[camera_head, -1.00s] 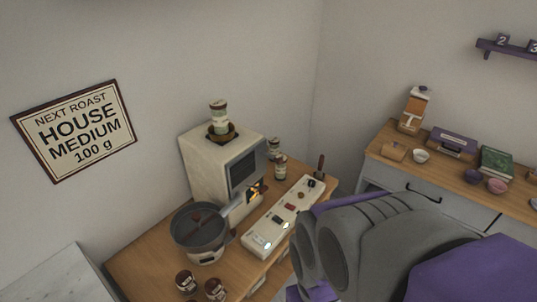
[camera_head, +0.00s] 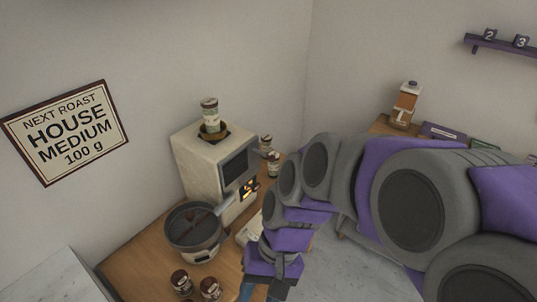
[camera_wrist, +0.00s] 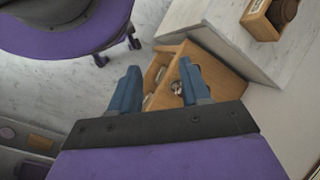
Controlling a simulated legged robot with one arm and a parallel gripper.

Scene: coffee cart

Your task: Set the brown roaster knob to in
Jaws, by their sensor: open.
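The brown roaster knob is not visible now; my arm covers most of the control panel (camera_head: 247,232), with only a pale left part showing. The cream roaster (camera_head: 195,165) stands on the wooden cart top, with a dark screen and a glowing window. My gripper (camera_head: 262,290) hangs at the bottom of the head view, in front of the cart's right edge. In the wrist view my gripper (camera_wrist: 160,76) has its two blue fingers apart, with nothing held between them. Beyond them is a wooden unit (camera_wrist: 215,75) with a small round metallic thing.
A grey pan (camera_head: 193,232) stands before the roaster, with two small jars (camera_head: 196,286) nearby. A white marble counter (camera_head: 45,280) is at lower left. Two canisters (camera_head: 271,160) stand behind the roaster. A sign (camera_head: 67,132) hangs on the wall. Pale floor shows right of the cart.

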